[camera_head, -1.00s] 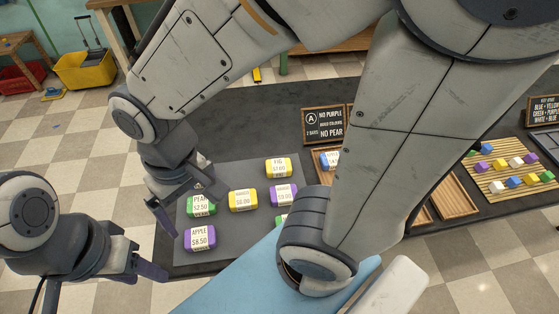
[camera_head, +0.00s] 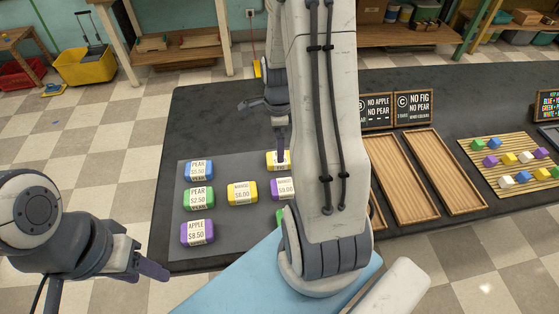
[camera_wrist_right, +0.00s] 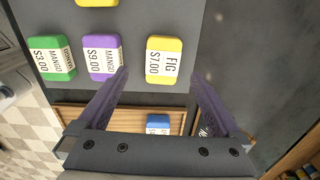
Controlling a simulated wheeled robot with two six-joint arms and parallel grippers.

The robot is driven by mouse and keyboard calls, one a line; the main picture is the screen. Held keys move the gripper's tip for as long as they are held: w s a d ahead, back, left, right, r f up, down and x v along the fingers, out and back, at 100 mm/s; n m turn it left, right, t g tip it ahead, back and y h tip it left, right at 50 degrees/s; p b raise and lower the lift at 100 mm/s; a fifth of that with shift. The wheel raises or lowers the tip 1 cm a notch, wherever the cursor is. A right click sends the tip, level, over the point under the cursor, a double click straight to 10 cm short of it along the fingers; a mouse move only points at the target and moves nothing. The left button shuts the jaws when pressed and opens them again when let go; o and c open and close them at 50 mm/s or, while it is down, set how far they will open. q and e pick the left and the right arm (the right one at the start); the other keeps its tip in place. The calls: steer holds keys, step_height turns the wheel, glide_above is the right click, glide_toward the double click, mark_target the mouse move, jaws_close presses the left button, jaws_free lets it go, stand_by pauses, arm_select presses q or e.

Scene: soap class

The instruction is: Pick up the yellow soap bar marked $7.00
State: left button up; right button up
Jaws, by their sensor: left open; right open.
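The yellow soap marked FIG $7.00 (camera_wrist_right: 164,60) lies on the grey mat (camera_wrist_right: 190,20) in the right wrist view, just beyond and between my right gripper's fingertips (camera_wrist_right: 161,80). That gripper is open and empty. In the head view the same yellow soap (camera_head: 272,160) is at the mat's back right, partly hidden by my right gripper (camera_head: 277,128), which is above it. Another yellow soap, marked MANGO $6.00 (camera_head: 242,192), lies mid-mat. My left gripper (camera_head: 140,264) is open and empty at the left, off the mat.
Beside the fig soap are a purple MANGO $9.00 soap (camera_wrist_right: 102,56) and a green soap (camera_wrist_right: 52,57). Blue (camera_head: 199,170), green (camera_head: 199,197) and purple (camera_head: 197,232) soaps line the mat's left. A wooden tray (camera_wrist_right: 80,118) holds a blue soap (camera_wrist_right: 157,123). Signs (camera_head: 413,107) stand behind the trays.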

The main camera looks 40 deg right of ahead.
steer(key=shift+w+a+f, duration=0.1)
steer(key=shift+w+f, duration=0.1)
steer(key=shift+f, duration=1.4)
steer(key=shift+w+f, duration=0.15)
steer(key=shift+f, duration=1.4)
steer(key=c, duration=1.5)
steer(key=shift+r, duration=0.1)
